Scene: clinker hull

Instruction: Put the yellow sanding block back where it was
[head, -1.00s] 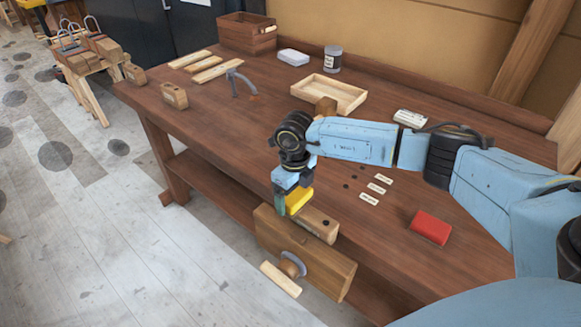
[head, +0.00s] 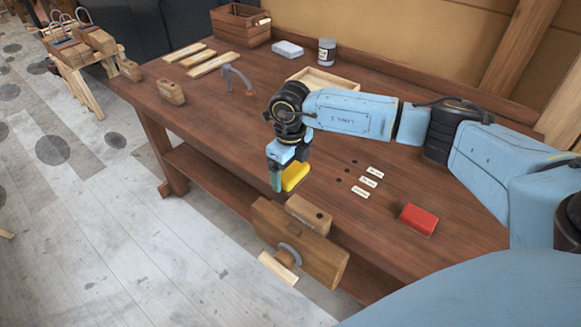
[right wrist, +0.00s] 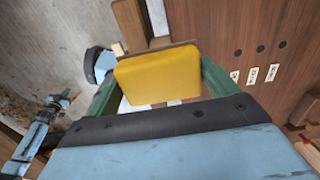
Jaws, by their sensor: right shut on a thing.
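The yellow sanding block (head: 295,176) is held in my right gripper (head: 283,180), above the front edge of the workbench near the wooden vise. In the right wrist view the yellow block (right wrist: 158,76) fills the space between the green fingers, which are shut on it. Three small white labels (head: 368,181) lie on the bench to the right of the block, with dark round marks beside them. The red block (head: 419,219) lies on the bench further right.
The wooden vise (head: 299,243) juts from the bench front below the gripper. A shallow wooden tray (head: 323,80), a dark can (head: 327,51), a grey-white block (head: 287,49) and a wooden crate (head: 240,24) stand at the back. Wood strips (head: 216,64) lie at the left.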

